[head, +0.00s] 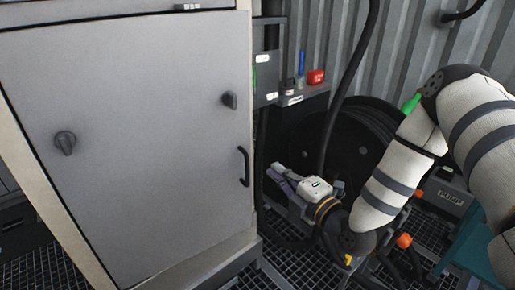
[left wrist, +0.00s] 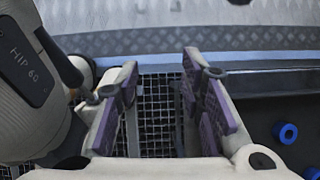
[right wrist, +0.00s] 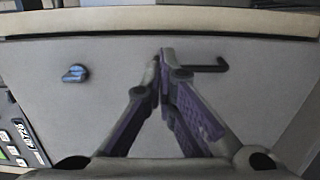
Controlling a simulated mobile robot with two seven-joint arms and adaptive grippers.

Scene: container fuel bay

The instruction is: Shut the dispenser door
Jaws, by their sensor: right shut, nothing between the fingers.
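The dispenser door (head: 140,130) is a large grey panel filling the left of the head view. It lies close in its pale frame with a thin dark line along its left edge; I cannot tell if it is fully flush. It carries two dark knobs and a black handle (head: 243,166) near its right edge. My right gripper (head: 272,173) is shut and empty, just right of the handle. In the right wrist view its fingertips (right wrist: 161,58) meet in front of the door, beside the handle (right wrist: 208,66). My left gripper (left wrist: 160,68) is open and empty, away from the door.
A black hose reel (head: 335,140) and hanging hose stand behind my right arm. A small shelf with a red item (head: 315,77) is fixed right of the cabinet. A pump box (head: 450,197) is at far right. The floor is metal grating (head: 285,272).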

